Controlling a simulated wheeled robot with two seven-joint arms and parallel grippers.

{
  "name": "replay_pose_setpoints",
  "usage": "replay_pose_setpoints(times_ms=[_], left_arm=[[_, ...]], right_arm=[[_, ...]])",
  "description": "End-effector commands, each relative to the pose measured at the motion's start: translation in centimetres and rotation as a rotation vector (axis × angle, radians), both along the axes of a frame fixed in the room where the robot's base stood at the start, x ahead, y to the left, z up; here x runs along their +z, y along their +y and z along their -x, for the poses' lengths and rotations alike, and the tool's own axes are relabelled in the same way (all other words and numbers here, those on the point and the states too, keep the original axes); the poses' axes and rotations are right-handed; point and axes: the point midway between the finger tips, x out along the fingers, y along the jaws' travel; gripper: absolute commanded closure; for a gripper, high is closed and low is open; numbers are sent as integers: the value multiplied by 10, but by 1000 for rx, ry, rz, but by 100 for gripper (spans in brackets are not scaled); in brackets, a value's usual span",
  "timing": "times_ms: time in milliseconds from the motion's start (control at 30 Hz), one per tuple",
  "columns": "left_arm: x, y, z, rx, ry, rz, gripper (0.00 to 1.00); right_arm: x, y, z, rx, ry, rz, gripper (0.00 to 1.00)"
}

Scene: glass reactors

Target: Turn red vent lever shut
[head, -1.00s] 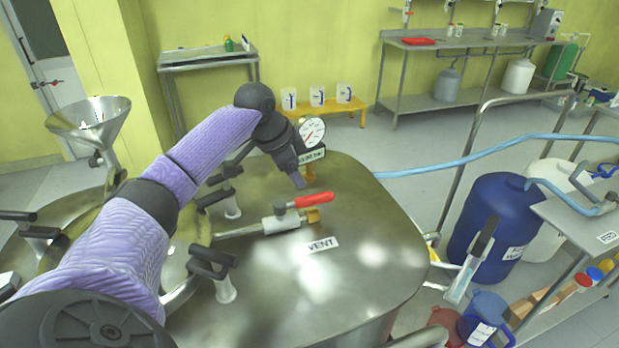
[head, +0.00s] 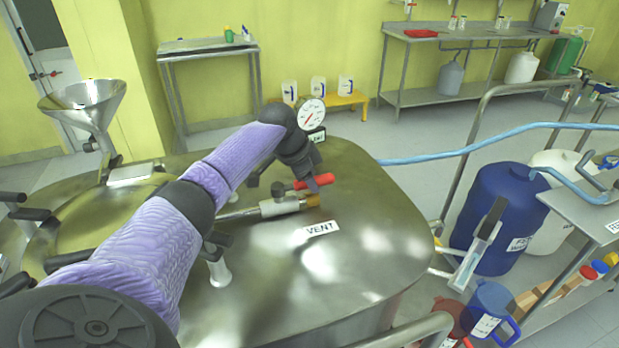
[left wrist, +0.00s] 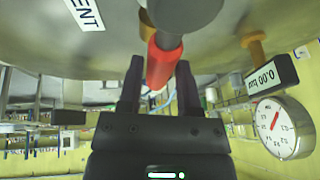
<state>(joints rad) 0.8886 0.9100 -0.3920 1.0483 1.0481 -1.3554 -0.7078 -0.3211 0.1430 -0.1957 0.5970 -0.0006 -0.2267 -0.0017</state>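The red vent lever (head: 327,178) sits on a valve (head: 280,204) on the pipe behind the VENT label (head: 321,229), atop the steel reactor lid. It lies roughly along the pipe, pointing right. My left gripper (head: 314,186) is at the lever, covering part of it in the head view. In the left wrist view the red lever (left wrist: 163,62) comes down between the two fingers of my left gripper (left wrist: 160,80). The fingers are apart, one on each side of it; a firm grip does not show. My right gripper is not in view.
A pressure gauge (head: 312,112) with a small display stands just behind my left gripper; it also shows in the left wrist view (left wrist: 281,127). A steel funnel (head: 85,105) stands at left. A blue drum (head: 500,225) is at right. The lid's right part is bare.

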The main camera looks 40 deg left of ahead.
Motion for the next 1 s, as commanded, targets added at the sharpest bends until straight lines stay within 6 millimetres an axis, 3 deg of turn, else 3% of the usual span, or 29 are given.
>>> replay_pose_setpoints(times_ms=[33, 200, 1000], left_arm=[[0, 0, 0, 0, 0, 0, 69], [0, 0, 0, 0, 0, 0, 100], [0, 0, 0, 0, 0, 0, 100]], right_arm=[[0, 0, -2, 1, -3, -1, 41], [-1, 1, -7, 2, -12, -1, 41], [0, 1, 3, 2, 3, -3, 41]])
